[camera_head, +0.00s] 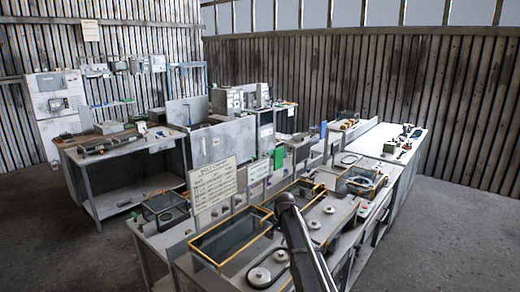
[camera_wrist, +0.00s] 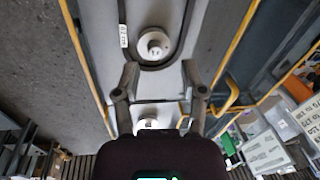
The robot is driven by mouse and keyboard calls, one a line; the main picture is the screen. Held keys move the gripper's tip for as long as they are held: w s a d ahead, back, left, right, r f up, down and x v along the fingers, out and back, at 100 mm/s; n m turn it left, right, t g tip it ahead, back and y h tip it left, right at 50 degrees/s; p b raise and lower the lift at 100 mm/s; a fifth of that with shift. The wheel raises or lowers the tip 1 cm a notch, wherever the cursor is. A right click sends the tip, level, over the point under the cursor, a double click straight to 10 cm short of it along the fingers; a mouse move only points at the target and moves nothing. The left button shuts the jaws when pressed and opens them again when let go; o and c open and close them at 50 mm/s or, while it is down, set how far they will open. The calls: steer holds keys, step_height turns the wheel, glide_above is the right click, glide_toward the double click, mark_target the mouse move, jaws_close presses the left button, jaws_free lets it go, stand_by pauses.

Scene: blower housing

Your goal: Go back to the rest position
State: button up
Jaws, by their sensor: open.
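My gripper (camera_wrist: 161,78) shows in the wrist view with its two fingers spread apart and nothing between them. Beyond the fingers is a grey bench surface with a white round disc (camera_wrist: 153,45) inside a dark looped band. A second pale disc shows lower down, between the fingers and partly hidden by the gripper body. In the head view my dark arm reaches up from the bottom edge over the bench, and I cannot make out the fingers there.
A yellow-edged bin (camera_head: 232,238) stands left of my arm, and a sign board (camera_head: 212,184) stands behind it. White discs (camera_head: 314,224) lie on the bench to the right. A table (camera_head: 118,143) with tools stands at left. Open floor (camera_head: 455,225) lies at right.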

steer(key=s+d+f+n+b, duration=0.2)
steer(key=s+d+f+b, duration=0.1)
steer(key=s, duration=0.8)
steer(key=s+d+f+n+h+b, duration=0.1)
steer(key=s+f+b, duration=0.5)
steer(key=s, duration=0.6)
steer(key=s+d+f+n+g+b, duration=0.1)
steer(key=s+d+f+n+b, duration=0.2)
steer(key=s, duration=0.8)
step_height(320, 180, down, 3)
steer(key=d+b, duration=0.2)
steer(key=shift+s+d, duration=0.35)
steer(key=shift+d, duration=0.05)
